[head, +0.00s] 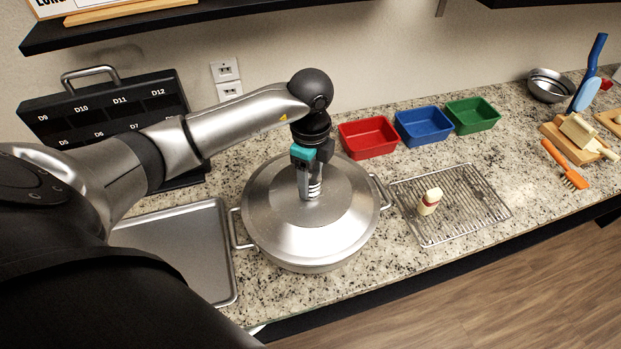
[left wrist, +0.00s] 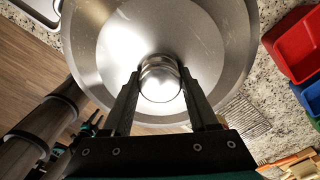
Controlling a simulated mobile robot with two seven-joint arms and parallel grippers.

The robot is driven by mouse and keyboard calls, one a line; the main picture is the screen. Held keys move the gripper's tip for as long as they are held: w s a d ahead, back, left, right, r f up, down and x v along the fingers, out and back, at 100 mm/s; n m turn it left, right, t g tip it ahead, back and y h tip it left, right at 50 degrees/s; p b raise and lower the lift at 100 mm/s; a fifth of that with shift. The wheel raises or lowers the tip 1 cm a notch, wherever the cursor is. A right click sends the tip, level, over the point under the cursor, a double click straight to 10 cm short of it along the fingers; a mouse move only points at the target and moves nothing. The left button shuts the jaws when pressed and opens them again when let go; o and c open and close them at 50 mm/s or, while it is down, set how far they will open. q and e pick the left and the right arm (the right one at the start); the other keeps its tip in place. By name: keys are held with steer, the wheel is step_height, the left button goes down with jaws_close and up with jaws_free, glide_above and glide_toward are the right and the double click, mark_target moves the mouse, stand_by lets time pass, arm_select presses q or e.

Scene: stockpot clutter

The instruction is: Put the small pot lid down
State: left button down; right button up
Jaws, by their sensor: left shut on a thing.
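The small pot lid (head: 289,222) is a round, shiny metal disc with a knob on top. It lies level over the wide silver stockpot (head: 262,250), which stands on the counter. I cannot tell whether it touches the pot or hangs just above it. My left gripper (head: 310,190) points down at its middle and is shut on the knob. In the left wrist view the two fingers of the left gripper (left wrist: 160,85) stand on either side of the round knob (left wrist: 160,80), with the lid (left wrist: 115,50) spread out around it. My right gripper does not clearly show.
A metal tray (head: 185,245) lies left of the pot. Red (head: 368,137), blue (head: 423,125) and green (head: 472,115) bins stand behind. A black labelled case (head: 105,107) is at the back left.

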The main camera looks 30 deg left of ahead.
arm_select(q)
steer(key=shift+f, duration=0.25)
steer(key=shift+f, duration=0.15)
steer(key=shift+c, duration=0.9)
jaws_free()
step_height(320, 180, up, 12)
